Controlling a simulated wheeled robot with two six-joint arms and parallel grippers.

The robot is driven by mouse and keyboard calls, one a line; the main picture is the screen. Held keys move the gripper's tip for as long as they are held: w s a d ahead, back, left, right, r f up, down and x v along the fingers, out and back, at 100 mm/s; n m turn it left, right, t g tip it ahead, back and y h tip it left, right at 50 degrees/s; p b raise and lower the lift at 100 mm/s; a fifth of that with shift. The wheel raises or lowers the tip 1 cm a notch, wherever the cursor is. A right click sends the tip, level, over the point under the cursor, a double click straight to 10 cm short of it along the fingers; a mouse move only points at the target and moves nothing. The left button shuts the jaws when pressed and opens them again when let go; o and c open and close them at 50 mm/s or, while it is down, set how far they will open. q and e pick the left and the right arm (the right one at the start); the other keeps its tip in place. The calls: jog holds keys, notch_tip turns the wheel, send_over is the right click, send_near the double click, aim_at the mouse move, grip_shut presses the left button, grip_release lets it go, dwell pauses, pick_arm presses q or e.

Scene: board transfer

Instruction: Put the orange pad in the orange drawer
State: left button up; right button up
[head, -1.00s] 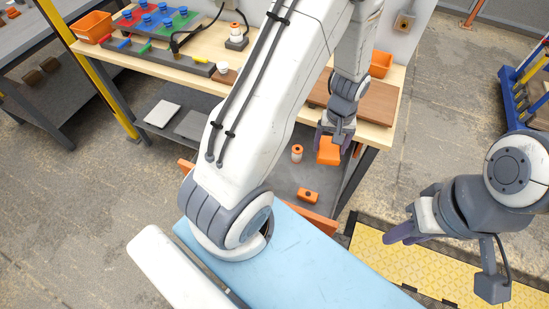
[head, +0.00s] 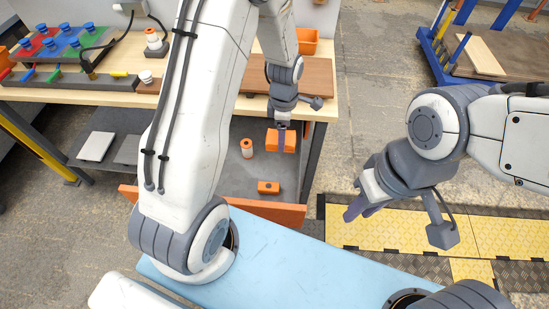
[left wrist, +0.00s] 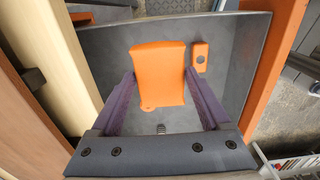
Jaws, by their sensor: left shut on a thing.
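The orange pad (head: 290,144) is between the fingers of my left gripper (head: 282,138), which is shut on it. In the left wrist view the pad (left wrist: 160,72) shows flat, with a purple finger at each side. It is over the open drawer, which has an orange front (head: 262,210) and a grey inside (left wrist: 222,85). I cannot tell whether the pad touches the drawer floor. My right gripper (head: 364,208) is apart from the drawer, to its right, with nothing seen in it; its finger gap is unclear.
The drawer also holds a small orange block (head: 268,187) and an orange-and-white bottle (head: 246,148). The workbench (head: 330,100) above carries a brown board (head: 320,76) and an orange bin (head: 308,42). Yellow floor mats (head: 400,235) lie at right.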

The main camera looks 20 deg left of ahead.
pick_arm(q)
notch_tip(320, 180, down, 14)
jog(key=shift+r+p, duration=0.15)
jog(key=shift+p, duration=0.35)
jog(key=o, duration=1.2)
jog(key=shift+c, duration=0.2)
